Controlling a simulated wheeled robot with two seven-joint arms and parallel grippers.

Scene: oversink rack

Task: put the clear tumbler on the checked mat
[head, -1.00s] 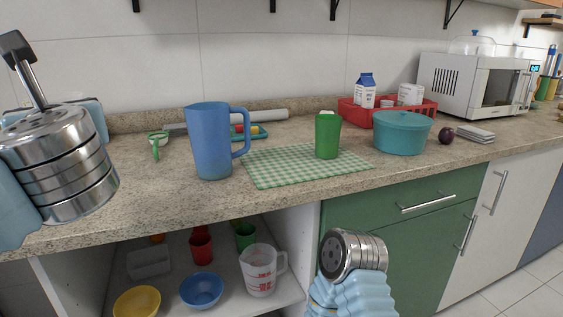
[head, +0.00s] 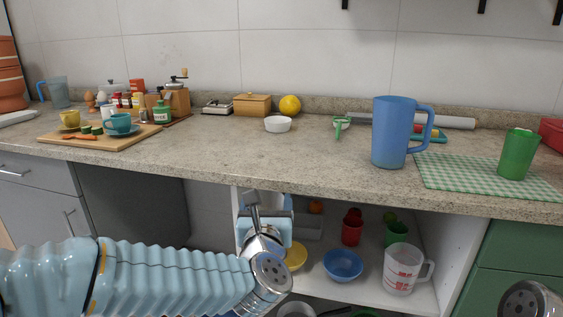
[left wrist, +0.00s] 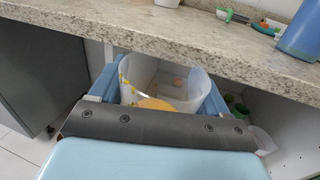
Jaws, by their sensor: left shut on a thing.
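My left gripper (head: 265,222) is low in front of the open cupboard, below the counter's front edge. In the left wrist view its fingers (left wrist: 160,88) are shut on a clear, wide-mouthed tumbler (left wrist: 192,88) with yellow marks on its left side. In the head view the tumbler is hidden by the gripper or too faint to make out. The green-and-white checked mat (head: 455,178) lies on the counter at the right, with a green cup (head: 518,155) standing on it. The right gripper's fingers are out of view; only part of my right wrist shows.
A blue pitcher (head: 395,132) stands at the mat's left edge. The counter edge (head: 300,188) overhangs the cupboard, where a blue bowl (head: 343,265), yellow bowl (head: 296,257), red cup (head: 352,230) and measuring jug (head: 403,268) stand. The counter left of the pitcher is mostly clear.

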